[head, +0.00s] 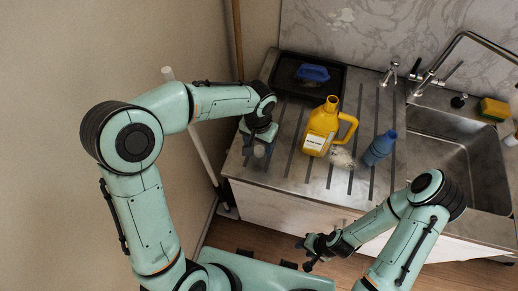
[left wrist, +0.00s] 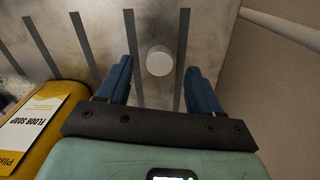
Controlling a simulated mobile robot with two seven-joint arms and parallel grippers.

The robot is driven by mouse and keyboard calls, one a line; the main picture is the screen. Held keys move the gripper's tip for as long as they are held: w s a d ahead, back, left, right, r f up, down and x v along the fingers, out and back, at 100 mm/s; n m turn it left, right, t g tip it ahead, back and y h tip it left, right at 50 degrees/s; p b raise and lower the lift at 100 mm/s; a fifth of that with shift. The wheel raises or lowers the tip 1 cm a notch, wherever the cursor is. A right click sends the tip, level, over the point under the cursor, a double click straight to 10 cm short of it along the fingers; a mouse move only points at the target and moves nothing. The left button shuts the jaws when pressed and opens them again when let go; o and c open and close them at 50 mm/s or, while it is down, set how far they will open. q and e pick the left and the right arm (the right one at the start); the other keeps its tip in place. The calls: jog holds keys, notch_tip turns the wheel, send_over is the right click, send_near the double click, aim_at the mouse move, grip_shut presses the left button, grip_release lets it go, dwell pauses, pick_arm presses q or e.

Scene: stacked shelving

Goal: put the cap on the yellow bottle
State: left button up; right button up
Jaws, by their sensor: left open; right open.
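The yellow bottle (head: 318,124) stands upright on the counter, its handle to the right and its neck uncovered. Its labelled side also shows at the left of the left wrist view (left wrist: 75,98). My left gripper (head: 260,145) is open and empty, pointing down above the cap, left of the bottle. My right gripper (head: 308,254) is open and empty, in front of the counter, low and away from the bottle.
A blue bottle (head: 380,149) stands to the right, with a pale crumpled item (head: 342,157) near it. A dark tray (head: 287,84) holding a blue object (head: 313,73) sits behind. The sink (head: 455,150) and tap are at the right. A wall bounds the left.

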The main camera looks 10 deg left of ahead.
aim_at(259, 150)
pick_arm(q)
notch_tip(259, 150, down, 3)
jog(key=shift+r, duration=0.15)
jog(key=c, duration=1.1)
jog(key=shift+r, duration=0.15)
notch_tip(259, 150, up, 20)
jog(key=shift+f+p, duration=0.1)
jog(key=shift+p, duration=0.9)
pick_arm(e)
jog(key=w+r, duration=0.3)
jog(key=shift+f, duration=0.1)
